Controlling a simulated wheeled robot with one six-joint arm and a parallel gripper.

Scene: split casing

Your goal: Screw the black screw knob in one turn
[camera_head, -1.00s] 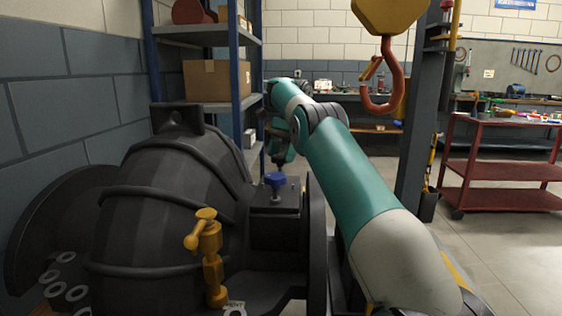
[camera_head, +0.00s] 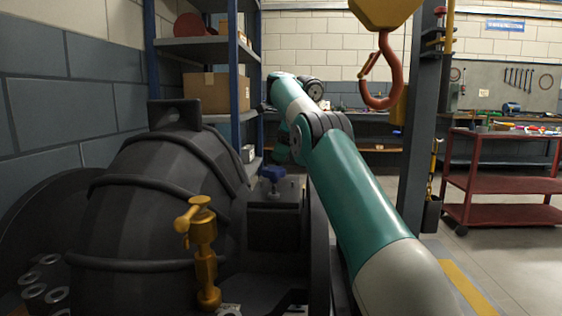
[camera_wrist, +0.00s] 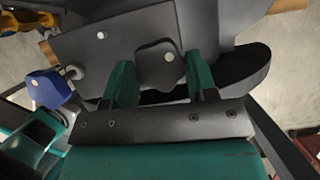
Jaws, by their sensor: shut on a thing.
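The black screw knob (camera_wrist: 158,66) is a dark lobed piece with a small bright dot, near the top middle of the wrist view. It sits on a grey plate of the casing (camera_wrist: 105,48). My gripper (camera_wrist: 160,78) has its two teal fingers on either side of the knob, shut on it. The black knob cannot be made out in the head view. A blue knob (camera_head: 271,174) stands on a dark block of the casing (camera_head: 160,200). It also shows in the wrist view (camera_wrist: 48,90), left of my fingers, apart from them.
A yellow valve-like fitting (camera_head: 203,250) stands in front of the casing. A crane hook (camera_head: 382,80) hangs above my arm. A shelf with a cardboard box (camera_head: 215,92) stands behind. A red cart (camera_head: 500,180) is at the right, with open floor before it.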

